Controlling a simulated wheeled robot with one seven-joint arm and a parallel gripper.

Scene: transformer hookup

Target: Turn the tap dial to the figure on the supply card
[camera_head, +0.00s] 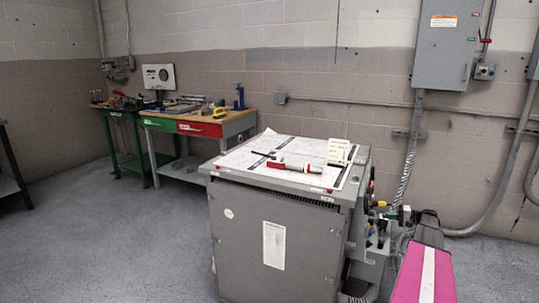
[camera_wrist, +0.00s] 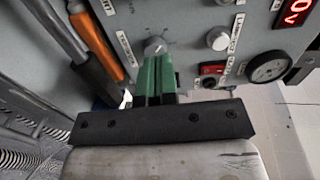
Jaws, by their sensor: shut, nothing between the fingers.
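In the wrist view a round grey dial (camera_wrist: 155,46) with a pointer mark and small marks around it sits on the grey panel. Its label is too blurred to read, so I cannot tell for sure that it is the tap dial. My gripper (camera_wrist: 155,64) has its green fingers together, empty, right at the dial's lower edge. I cannot tell whether they touch it. In the head view the panel side of the grey cabinet (camera_head: 275,235) is turned away. No supply card is readable; a white sheet (camera_head: 274,245) is on the cabinet's front.
A second knob (camera_wrist: 218,39), a red switch (camera_wrist: 212,69), a black round fitting (camera_wrist: 267,68) and a red display (camera_wrist: 295,10) are close by. An orange-handled tool (camera_wrist: 106,40) is at left. Papers and a red-and-white tool (camera_head: 295,167) lie on the cabinet top. A workbench (camera_head: 205,122) stands behind.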

